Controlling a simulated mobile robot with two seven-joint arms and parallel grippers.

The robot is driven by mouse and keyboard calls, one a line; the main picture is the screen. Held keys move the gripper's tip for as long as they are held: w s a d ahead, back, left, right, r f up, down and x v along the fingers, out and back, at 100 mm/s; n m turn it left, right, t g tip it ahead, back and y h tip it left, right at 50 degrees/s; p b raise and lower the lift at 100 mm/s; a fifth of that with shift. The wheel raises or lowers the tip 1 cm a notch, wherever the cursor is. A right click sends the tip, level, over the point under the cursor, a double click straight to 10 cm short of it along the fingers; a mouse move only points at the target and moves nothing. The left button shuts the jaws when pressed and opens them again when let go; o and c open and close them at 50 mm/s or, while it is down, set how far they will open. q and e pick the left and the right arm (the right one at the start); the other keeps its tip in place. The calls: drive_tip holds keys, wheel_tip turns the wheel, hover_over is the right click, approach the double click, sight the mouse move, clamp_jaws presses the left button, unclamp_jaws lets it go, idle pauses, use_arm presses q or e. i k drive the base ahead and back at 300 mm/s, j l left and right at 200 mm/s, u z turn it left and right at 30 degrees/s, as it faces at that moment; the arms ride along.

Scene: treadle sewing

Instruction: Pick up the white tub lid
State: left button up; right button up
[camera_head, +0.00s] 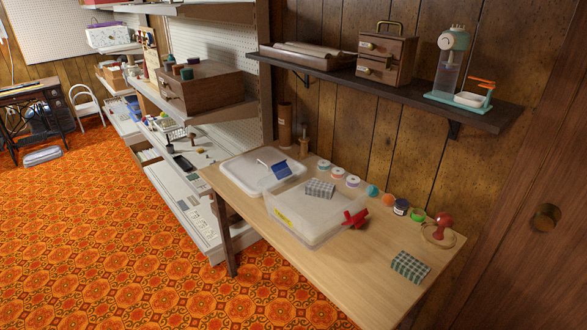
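The white tub lid (240,168) lies flat on the wooden table, towards its back left end. It is a shallow rectangle with rounded corners. A blue item (283,172) with a pale handle appears to rest on its right part. A clear tub (301,228) with a yellow label stands just in front of the lid and seems to overlap its near right edge. A grey checked block (320,188) shows at the tub's back side; I cannot tell whether it is inside. Neither of my grippers is in view.
On the table (374,291) are a red tool (355,218), a row of small jars and spools, a red-handled stamp (443,224) and a green checked block (410,267). A dark shelf (400,91) hangs above. White shelving stands left; patterned floor (110,225) is open.

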sight(245, 171)
drive_tip(key=i+j+z, duration=0.1)
drive_tip(key=z, duration=1.4)
drive_tip(key=i+j, duration=0.1)
drive_tip(key=j, duration=0.65)
drive_tip(key=i+j, duration=0.1)
drive_tip(key=j, duration=0.65)
drive_tip(key=i+j, duration=0.1)
drive_tip(key=j, duration=0.65)
drive_tip(key=i+j, duration=0.1)
drive_tip(key=j, duration=0.65)
drive_tip(key=i+j, duration=0.1)
drive_tip(key=j, duration=0.65)
drive_tip(key=i+j, duration=0.1)
drive_tip(key=j, duration=1.35)
drive_tip(key=i+z, duration=0.05)
drive_tip(key=i, duration=0.05)
